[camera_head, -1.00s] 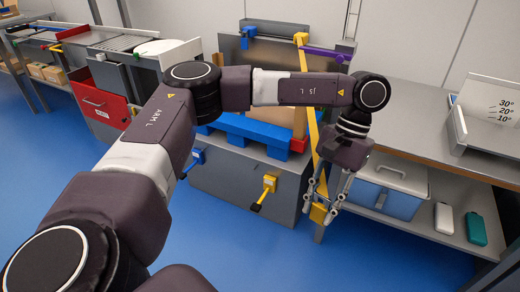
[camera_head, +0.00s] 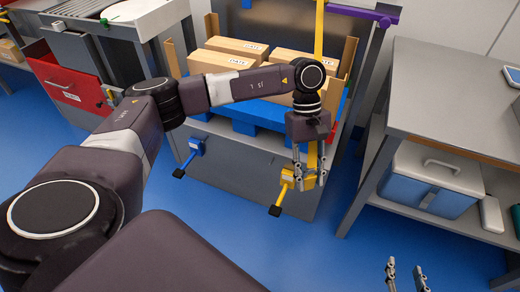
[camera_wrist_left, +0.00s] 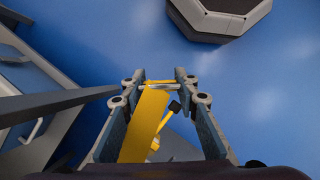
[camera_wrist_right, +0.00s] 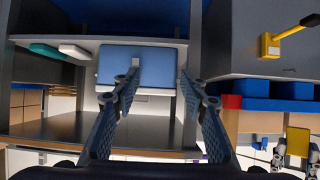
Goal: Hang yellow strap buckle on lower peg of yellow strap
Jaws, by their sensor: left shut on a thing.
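The yellow strap (camera_head: 319,40) hangs down the front of the cart at its right side. My left gripper (camera_head: 306,183) is shut on the yellow strap buckle (camera_head: 309,181) at its lower end. In the left wrist view the strap (camera_wrist_left: 145,125) runs between the fingers and a thin bar shows at the tips. The yellow lower peg (camera_head: 286,186), with a black end, sticks out of the grey cart front just left of the buckle; they look apart, though depth is hard to judge. The peg also shows in the right wrist view (camera_wrist_right: 270,43). My right gripper (camera_wrist_right: 160,78) is open and empty.
A blue peg (camera_head: 196,146) sits further left on the cart front. Cardboard boxes (camera_head: 240,46) stand on a blue pallet (camera_head: 262,110) above. A grey workbench (camera_head: 455,90) with a blue-and-white cooler (camera_head: 430,185) on its shelf stands right. Blue floor is clear in front.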

